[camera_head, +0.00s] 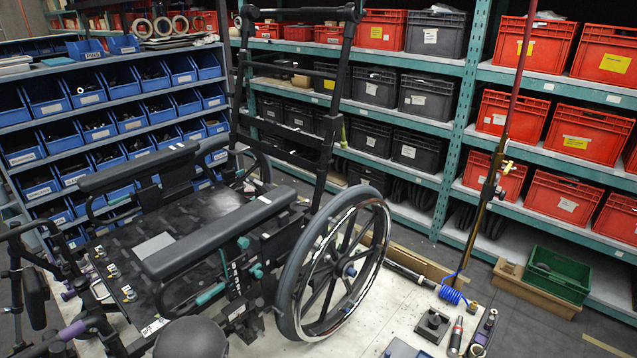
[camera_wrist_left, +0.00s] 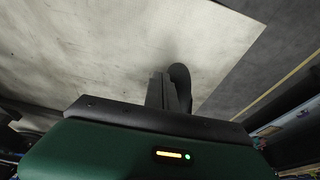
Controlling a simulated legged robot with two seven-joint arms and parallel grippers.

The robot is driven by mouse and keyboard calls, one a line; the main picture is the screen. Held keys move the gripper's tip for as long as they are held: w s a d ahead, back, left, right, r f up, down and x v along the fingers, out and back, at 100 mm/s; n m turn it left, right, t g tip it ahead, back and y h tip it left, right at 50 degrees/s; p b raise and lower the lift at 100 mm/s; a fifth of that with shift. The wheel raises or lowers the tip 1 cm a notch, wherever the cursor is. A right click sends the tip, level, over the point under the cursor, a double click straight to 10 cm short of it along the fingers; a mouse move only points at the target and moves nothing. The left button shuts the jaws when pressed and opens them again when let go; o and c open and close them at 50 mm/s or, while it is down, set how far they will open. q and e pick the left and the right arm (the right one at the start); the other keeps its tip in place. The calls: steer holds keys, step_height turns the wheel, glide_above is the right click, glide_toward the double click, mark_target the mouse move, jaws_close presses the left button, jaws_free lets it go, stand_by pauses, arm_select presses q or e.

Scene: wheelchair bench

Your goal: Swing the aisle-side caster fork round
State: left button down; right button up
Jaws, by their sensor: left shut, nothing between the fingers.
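The wheelchair (camera_head: 206,236) stands on the pale bench top in the head view, its large spoked wheel (camera_head: 335,268) on the right side. I cannot make out the aisle-side caster fork in the head view. In the left wrist view my left gripper (camera_wrist_left: 168,78) has its two dark fingers together, with nothing between them, over the pale surface. My right gripper is not in view.
Tools and small parts (camera_head: 433,325) lie on the bench right of the large wheel, near a blue coiled hose (camera_head: 452,294). Blue bins (camera_head: 90,95) and crate shelves (camera_head: 440,70) line the back.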

arm_select(q)
steer(key=shift+s, duration=0.1)
steer(key=shift+s+a, duration=0.35)
steer(key=shift+s, duration=0.45)
steer(key=shift+s+a, duration=0.55)
steer(key=shift+s, duration=0.3)
steer(key=shift+s+a, duration=0.7)
